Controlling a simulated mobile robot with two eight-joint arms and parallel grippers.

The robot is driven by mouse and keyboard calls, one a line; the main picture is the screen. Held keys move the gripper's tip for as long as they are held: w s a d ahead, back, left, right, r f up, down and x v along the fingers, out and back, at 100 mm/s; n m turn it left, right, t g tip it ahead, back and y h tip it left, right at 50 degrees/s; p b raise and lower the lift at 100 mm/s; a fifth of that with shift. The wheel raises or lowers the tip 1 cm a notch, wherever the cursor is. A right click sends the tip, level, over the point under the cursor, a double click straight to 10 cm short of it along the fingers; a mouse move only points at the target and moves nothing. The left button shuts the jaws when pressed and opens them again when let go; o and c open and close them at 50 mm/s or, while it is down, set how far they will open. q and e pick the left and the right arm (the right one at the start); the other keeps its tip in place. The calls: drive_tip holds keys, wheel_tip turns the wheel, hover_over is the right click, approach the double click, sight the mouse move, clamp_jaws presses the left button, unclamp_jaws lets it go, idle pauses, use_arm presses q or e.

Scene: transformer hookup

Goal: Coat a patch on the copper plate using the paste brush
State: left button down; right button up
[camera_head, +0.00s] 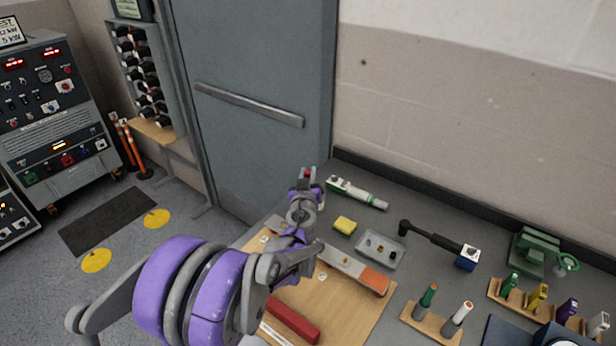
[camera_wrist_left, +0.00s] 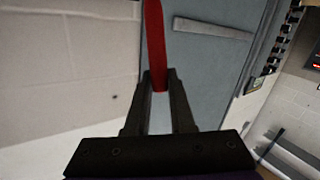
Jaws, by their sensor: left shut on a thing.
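My left gripper (camera_wrist_left: 159,88) is shut on a slim red piece (camera_wrist_left: 154,40), seemingly the paste brush's handle; no bristles can be made out. In the head view the gripper (camera_head: 308,175) is raised near the table's back left edge, with a bit of red at its tip. On the wooden board lies a flat grey bar (camera_head: 345,263) with a copper-orange end (camera_head: 375,281), which looks like the copper plate. My left arm covers its left part. The gripper is apart from it, farther back. My right gripper is in neither view.
A red bar (camera_head: 293,318) lies on the board. A yellow sponge (camera_head: 345,225), a clear tray (camera_head: 381,250), a black-handled tool (camera_head: 430,236) and a white-green tool (camera_head: 356,193) lie behind. A wooden holder (camera_head: 430,322) and a green vise (camera_head: 535,250) stand right.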

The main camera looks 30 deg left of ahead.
use_arm(q)
wheel_tip(320, 180, up, 3)
drive_tip(key=shift+w+r+p, duration=0.1)
drive_tip(key=shift+w+p, duration=0.05)
drive_tip(key=shift+p, duration=0.35)
drive_tip(key=shift+r, duration=1.1)
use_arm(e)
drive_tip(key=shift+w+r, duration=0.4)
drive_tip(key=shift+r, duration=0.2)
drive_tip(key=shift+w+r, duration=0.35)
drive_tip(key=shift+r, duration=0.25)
use_arm(q)
drive_tip(key=shift+f, duration=0.1)
